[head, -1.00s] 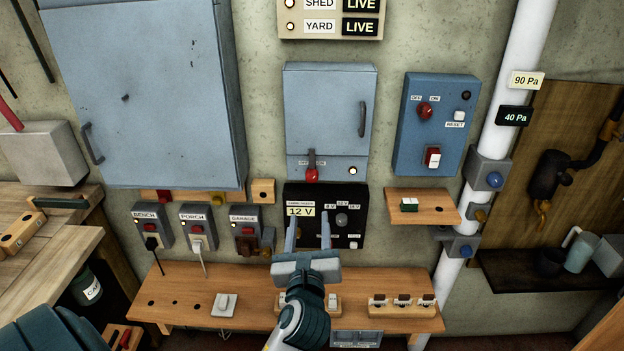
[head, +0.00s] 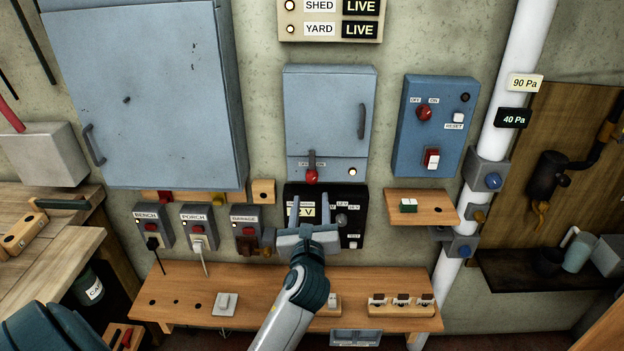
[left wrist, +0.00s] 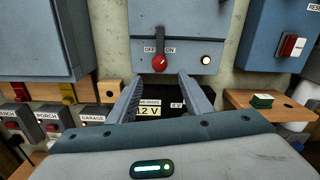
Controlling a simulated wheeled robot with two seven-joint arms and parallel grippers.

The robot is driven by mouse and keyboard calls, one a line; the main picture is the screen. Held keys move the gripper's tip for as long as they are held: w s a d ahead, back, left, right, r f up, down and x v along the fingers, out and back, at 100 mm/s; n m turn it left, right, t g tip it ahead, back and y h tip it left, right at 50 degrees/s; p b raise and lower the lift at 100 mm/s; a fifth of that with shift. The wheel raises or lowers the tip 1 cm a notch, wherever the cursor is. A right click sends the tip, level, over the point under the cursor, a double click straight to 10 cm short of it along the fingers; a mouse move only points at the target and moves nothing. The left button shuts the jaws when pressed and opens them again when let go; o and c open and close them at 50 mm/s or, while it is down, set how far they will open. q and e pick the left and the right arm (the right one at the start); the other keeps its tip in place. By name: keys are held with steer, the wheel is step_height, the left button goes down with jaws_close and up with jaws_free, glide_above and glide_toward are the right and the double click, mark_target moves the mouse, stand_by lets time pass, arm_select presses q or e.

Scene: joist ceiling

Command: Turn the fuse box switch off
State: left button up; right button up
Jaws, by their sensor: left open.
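The fuse box (head: 328,110) is a blue-grey wall box with a dark handle at the centre of the head view. Its switch (head: 312,176) is a red knob with a dark stem, between OFF and ON labels low on the box. The switch also shows in the left wrist view (left wrist: 160,62). A small lamp (head: 352,171) to its right glows pale. My left gripper (head: 310,208) is open and empty, just below the switch and apart from it. In the left wrist view, its fingers (left wrist: 159,84) point towards the box, below the switch. My right gripper is not in view.
A black 12 V unit (head: 352,235) sits directly under the fuse box, partly hidden by my gripper. A blue control box (head: 440,110) with a red knob hangs at right. A large cabinet (head: 140,90) is at left. A wooden bench (head: 260,290) lies below.

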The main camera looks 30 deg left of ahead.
mark_target(312, 182)
arm_select(q)
steer(key=p+x, duration=0.1)
steer(key=x, duration=0.9)
steer(key=shift+s+a, duration=0.1)
jaws_close()
